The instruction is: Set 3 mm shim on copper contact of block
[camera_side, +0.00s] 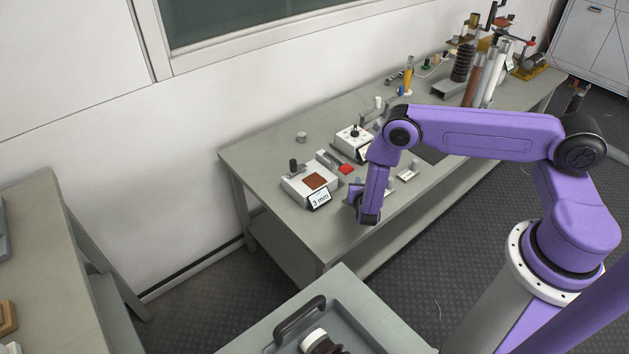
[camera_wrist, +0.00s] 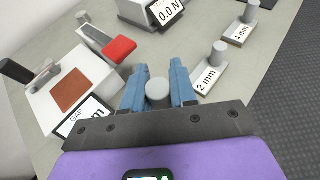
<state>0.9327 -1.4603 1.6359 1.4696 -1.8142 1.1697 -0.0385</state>
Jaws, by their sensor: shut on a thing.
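The block (camera_side: 296,188) is a white box on the bench with a square copper contact (camera_side: 316,181) on top; a sign at its front reads 3 mm. In the wrist view the copper contact (camera_wrist: 70,92) lies bare at the left. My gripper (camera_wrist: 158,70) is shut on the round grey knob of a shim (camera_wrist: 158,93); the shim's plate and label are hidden. The gripper (camera_side: 355,193) is to the right of the block in the side view, apart from it. A 2 mm shim (camera_wrist: 208,78) and a 4 mm shim (camera_wrist: 240,32) stand to the right.
A red-tipped grey bar (camera_wrist: 119,49) lies just behind the block. A black knob (camera_wrist: 14,70) stands up at the block's far left. A white meter reading 0.0 N (camera_wrist: 165,13) and a small grey cylinder (camera_side: 301,137) stand further back. The bench's front edge is near my gripper.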

